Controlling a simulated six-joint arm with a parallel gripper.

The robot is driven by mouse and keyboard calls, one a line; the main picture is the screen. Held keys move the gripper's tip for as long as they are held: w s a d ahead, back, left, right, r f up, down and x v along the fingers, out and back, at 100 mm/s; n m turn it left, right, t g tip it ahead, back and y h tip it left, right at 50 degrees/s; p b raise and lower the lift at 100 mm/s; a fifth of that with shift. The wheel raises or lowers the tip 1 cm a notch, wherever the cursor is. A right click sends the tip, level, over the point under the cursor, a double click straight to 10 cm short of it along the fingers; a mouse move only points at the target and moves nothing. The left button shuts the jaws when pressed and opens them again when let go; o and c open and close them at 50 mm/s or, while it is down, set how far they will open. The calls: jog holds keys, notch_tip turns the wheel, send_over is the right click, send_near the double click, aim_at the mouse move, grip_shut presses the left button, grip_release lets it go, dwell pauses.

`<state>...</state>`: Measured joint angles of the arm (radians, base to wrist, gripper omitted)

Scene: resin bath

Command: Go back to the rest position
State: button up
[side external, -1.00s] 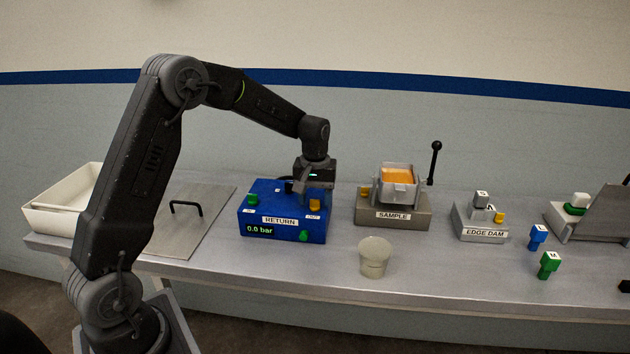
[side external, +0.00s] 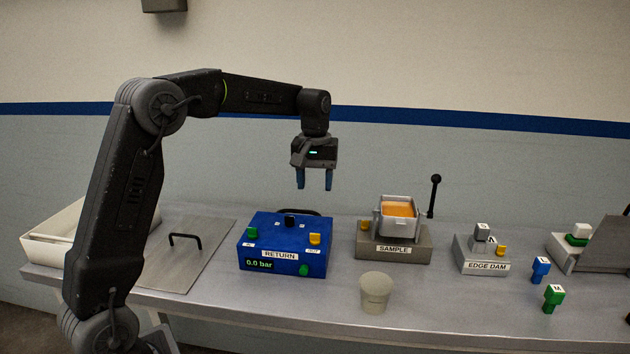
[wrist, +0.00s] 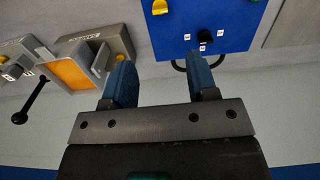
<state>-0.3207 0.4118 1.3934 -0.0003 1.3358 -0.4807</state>
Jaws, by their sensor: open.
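A clear gap separates the fingertips from the box.
The SAMPLE stand (side external: 393,247) holds a container of orange material (side external: 397,209), beside an upright black lever (side external: 433,195). A pale cup (side external: 375,293) stands in front. The EDGE DAM block (side external: 482,255), blue piece (side external: 540,268) and green piece (side external: 553,296) are right. A lidded plate (side external: 183,255) lies left.

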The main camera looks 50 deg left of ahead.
jog(key=s+d+r+m+t, duration=0.2)
jog(key=s+d+r+m, duration=0.1)
jog(key=s+d, duration=0.4)
jog(key=s+d+r+m+t, duration=0.25)
jog(key=s+d, duration=0.25)
jog(key=s, duration=0.5)
jog(key=s+d+f+m+t, duration=0.1)
jog(key=s+d+f+m, duration=0.2)
jog(key=s, duration=0.6)
jog(key=shift+f+m, duration=0.35)
jog(key=shift+f, duration=0.4)
jog(key=shift+d, duration=0.1)
